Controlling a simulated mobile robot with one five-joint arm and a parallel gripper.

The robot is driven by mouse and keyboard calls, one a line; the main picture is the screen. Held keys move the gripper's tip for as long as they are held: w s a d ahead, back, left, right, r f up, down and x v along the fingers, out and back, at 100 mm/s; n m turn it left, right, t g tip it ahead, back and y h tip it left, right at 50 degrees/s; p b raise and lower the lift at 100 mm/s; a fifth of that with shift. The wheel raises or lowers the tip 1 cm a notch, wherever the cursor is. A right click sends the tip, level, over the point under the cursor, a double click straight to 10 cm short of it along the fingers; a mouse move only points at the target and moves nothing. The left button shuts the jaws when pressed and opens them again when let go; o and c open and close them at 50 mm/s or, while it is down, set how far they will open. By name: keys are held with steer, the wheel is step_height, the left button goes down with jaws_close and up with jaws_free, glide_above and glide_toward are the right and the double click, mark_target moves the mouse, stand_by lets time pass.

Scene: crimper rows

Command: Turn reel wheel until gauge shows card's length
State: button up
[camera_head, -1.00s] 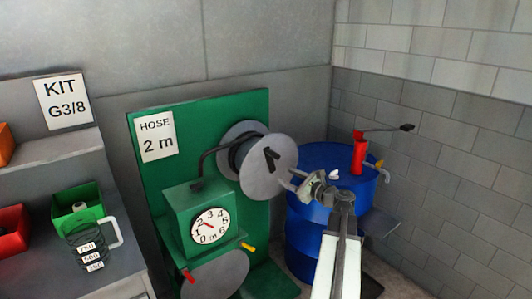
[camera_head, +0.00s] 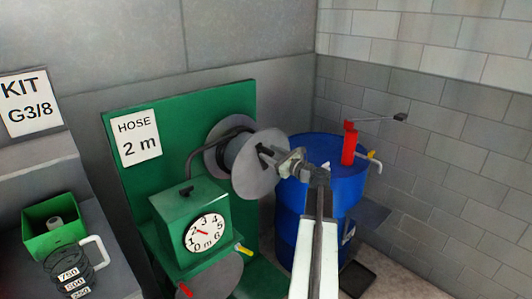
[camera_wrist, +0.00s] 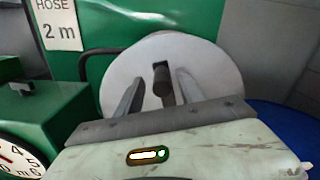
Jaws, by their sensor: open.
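The card (camera_head: 136,138) on the green panel reads "HOSE 2 m"; it also shows in the wrist view (camera_wrist: 56,25). The gauge (camera_head: 206,233) is a white dial on the green box with a red needle. The needle slants toward the upper left, around the low numbers; I cannot read it exactly. The reel wheel (camera_head: 256,178) is a grey disc with a dark crank peg (camera_wrist: 163,80). My gripper (camera_head: 270,157) is at the wheel's face, open. In the wrist view its fingers (camera_wrist: 160,92) stand either side of the peg, with gaps showing.
A blue drum (camera_head: 345,180) with a red pump (camera_head: 349,143) stands close behind and right of my arm. The green gauge box (camera_head: 190,210) is left of the wheel, with yellow and red handles below. A shelf with a green bin (camera_head: 55,228) is at far left.

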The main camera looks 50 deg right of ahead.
steer(key=shift+w+d, duration=0.2)
steer(key=shift+w, duration=1)
jaws_close()
stand_by(0.5)
